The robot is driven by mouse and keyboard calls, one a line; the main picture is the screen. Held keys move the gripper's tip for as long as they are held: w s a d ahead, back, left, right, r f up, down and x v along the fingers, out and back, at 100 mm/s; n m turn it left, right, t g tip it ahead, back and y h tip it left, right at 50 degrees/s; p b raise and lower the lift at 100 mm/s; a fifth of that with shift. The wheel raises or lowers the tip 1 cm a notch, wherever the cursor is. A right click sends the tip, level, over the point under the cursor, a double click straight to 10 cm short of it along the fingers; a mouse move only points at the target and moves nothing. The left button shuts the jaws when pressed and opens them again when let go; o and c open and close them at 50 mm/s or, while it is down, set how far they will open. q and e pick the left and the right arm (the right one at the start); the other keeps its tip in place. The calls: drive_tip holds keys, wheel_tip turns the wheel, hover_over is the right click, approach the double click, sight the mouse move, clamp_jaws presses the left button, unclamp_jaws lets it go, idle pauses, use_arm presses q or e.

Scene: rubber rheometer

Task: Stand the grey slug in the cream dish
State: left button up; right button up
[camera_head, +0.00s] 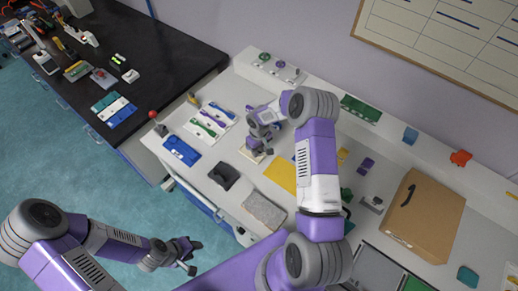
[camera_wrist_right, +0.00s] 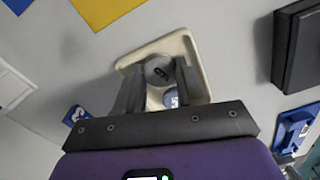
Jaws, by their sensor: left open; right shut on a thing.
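The cream dish (camera_wrist_right: 194,41) lies under my right gripper in the right wrist view. In the head view a pale edge of the dish (camera_head: 248,154) shows beside the fingers. My right gripper (camera_wrist_right: 158,75) is shut on the grey slug (camera_wrist_right: 158,69), whose round end shows between the fingers over the dish. I cannot tell whether the slug touches the dish floor. My right gripper (camera_head: 261,146) also shows in the head view. My left gripper (camera_head: 191,255) is open and empty, away from the bench, over the floor.
A yellow sheet (camera_head: 281,177), a dark block (camera_head: 224,176), a grey mat (camera_head: 264,211) and a blue tray (camera_head: 181,151) lie around the dish. A white card with coloured pieces (camera_head: 208,122) lies behind. A cardboard box (camera_head: 424,215) stands at right.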

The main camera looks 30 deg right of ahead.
sight(259, 152)
drive_tip(key=shift+f, duration=0.2)
drive_tip(key=o, duration=0.7)
drive_tip(key=shift+o, duration=0.2)
drive_tip(key=shift+r, duration=0.1)
drive_tip(key=shift+r, duration=0.1)
wheel_tip(259, 152, up, 12)
idle(0.3)
